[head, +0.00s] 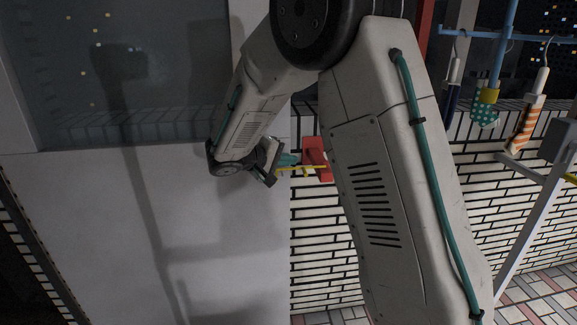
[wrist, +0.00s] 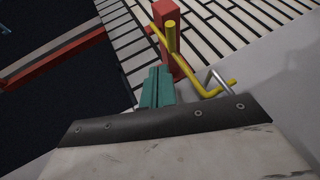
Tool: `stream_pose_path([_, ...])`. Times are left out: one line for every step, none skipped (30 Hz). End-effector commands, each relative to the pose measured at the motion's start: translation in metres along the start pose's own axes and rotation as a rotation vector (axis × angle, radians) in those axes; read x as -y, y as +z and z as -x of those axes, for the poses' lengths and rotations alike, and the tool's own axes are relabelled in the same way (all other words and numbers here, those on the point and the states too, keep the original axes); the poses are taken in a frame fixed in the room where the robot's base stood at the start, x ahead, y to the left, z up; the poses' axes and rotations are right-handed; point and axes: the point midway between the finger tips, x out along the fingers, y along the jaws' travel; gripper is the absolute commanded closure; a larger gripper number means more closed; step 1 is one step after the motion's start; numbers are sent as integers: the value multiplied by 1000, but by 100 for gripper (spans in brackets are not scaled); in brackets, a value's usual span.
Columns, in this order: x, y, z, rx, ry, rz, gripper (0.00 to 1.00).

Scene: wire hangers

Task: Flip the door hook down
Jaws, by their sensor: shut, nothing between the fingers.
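The yellow door hook (head: 299,169) runs sideways between the edge of the pale door (head: 230,240) and a red block (head: 316,152) on the brick wall. In the wrist view the yellow hook (wrist: 190,75) passes by the red block (wrist: 165,15), with an upright yellow peg near it and a bent end at the right. A silver loop (wrist: 217,78) stands by that bent end. My gripper (wrist: 158,72) has its teal fingers together and empty, just beside the hook; I cannot tell if they touch it. It also shows in the head view (head: 290,158), close to the hook.
A dark window (head: 125,70) fills the upper part of the door. At the right, a blue rack (head: 500,35) carries hanging socks, and a grey metal frame (head: 530,220) stands below. My arm hides part of the wall.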

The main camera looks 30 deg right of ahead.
Motion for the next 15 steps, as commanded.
stream_pose_path([-12,-1,5,-2,1,-7,100])
stream_pose_path([-19,-1,8,-3,2,-9,100])
stream_pose_path([-16,-2,18,-6,2,-3,100])
stream_pose_path([-15,-2,27,-7,2,-2,100])
stream_pose_path([-14,-2,34,-6,2,-2,100])
stream_pose_path([-13,-2,44,-7,3,-2,100])
stream_pose_path([-13,-2,51,-7,3,-2,100])
stream_pose_path([-12,-2,57,-6,3,-2,100])
stream_pose_path([-12,-2,66,-6,3,-3,100])
stream_pose_path([-11,-2,72,-7,3,-3,100])
stream_pose_path([-11,-2,77,-5,4,-4,100])
stream_pose_path([-10,-2,84,-5,3,-4,100])
stream_pose_path([-10,-2,88,-5,3,-4,100])
stream_pose_path([-10,-2,92,-5,4,-5,100])
stream_pose_path([-10,-2,96,-4,4,-5,100])
